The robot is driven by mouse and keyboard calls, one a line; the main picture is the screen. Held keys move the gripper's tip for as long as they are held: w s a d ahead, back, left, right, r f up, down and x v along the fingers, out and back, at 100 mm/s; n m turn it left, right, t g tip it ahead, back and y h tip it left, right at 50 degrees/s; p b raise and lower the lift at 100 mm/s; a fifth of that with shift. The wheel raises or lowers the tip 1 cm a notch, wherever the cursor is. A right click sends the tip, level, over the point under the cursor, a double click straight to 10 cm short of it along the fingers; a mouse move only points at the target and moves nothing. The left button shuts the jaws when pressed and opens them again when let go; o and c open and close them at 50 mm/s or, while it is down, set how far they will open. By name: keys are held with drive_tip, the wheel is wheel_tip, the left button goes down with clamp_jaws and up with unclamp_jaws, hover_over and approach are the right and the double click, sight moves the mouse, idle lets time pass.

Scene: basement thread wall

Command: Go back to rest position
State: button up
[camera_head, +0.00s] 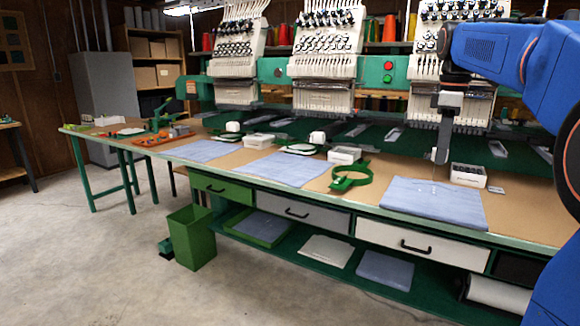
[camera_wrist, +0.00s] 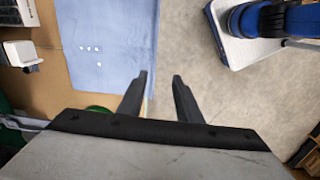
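My gripper (camera_head: 440,156) points down above the right folded blue cloth (camera_head: 430,203) on the long machine table. In the wrist view its two dark fingers stand apart with nothing between them, so my gripper (camera_wrist: 160,75) is open and empty. The blue cloth (camera_wrist: 105,35) also shows there, left of the fingers, with a few small white pieces or marks on it. My blue arm comes in from the right in the head view.
Embroidery machine heads (camera_head: 328,50) stand behind the table. A green hoop (camera_head: 350,180) and a white box with dark contents (camera_head: 467,175) lie near the cloth. Drawers (camera_head: 422,243) and a shelf are below. A green bin (camera_head: 191,238) stands on open floor (camera_head: 95,240).

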drive_tip(key=s+a+f+m+t, duration=0.1)
drive_tip(key=s+a+f+m, duration=0.2)
drive_tip(key=s+f, duration=0.6)
drive_tip(key=s+a+f+m+t, duration=0.2)
drive_tip(key=s+a+f+m, duration=0.2)
drive_tip(key=s+f, duration=0.5)
drive_tip(key=s+a+f+m+t, duration=0.1)
drive_tip(key=s+a+f+m, duration=0.2)
drive_tip(key=s+a+f, duration=0.3)
drive_tip(key=s+f, duration=0.3)
drive_tip(key=f, duration=0.1)
drive_tip(key=shift+s+a+f+m, duration=0.15)
drive_tip(key=shift+s+a+m, duration=0.15)
drive_tip(key=shift+s+a, duration=0.1)
